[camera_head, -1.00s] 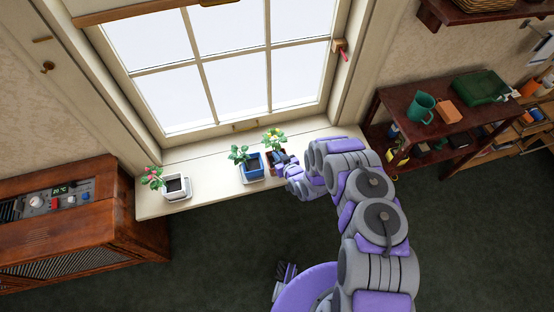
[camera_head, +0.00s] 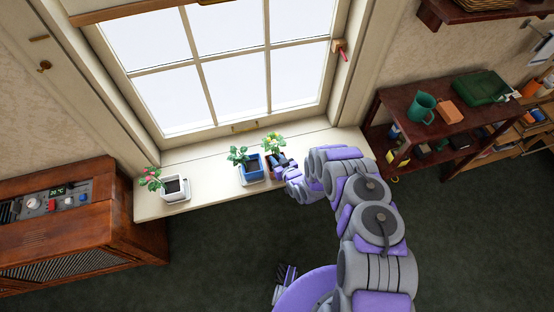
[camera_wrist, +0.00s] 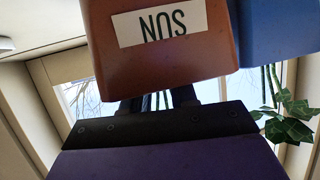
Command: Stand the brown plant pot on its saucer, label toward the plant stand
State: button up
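The brown plant pot (camera_head: 269,158) stands at the right of the row on the windowsill, mostly hidden by my gripper, with a leafy, yellow-flowered plant (camera_head: 273,143) in it. In the wrist view, which is upside down, the brown pot (camera_wrist: 165,65) is very close; its white label (camera_wrist: 163,24) faces the camera. My gripper (camera_head: 281,161) is at the pot's room side. In the wrist view its dark fingers (camera_wrist: 158,98) run behind the pot's rim near green stems. Their tips are hidden, so the grip is unclear. I cannot make out the brown pot's saucer or the plant stand.
A blue pot (camera_head: 250,166) stands close left of the brown pot. A white pot (camera_head: 173,188) stands farther left on the windowsill (camera_head: 212,180). A wooden cabinet (camera_head: 85,240) is at left; a dark shelf table (camera_head: 395,100) is at right. The sill's right part looks clear.

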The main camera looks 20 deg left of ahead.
jog(key=shift+o, duration=0.3)
jog(key=p+v, duration=0.2)
jog(key=v, duration=1)
jog(key=shift+d, duration=0.1)
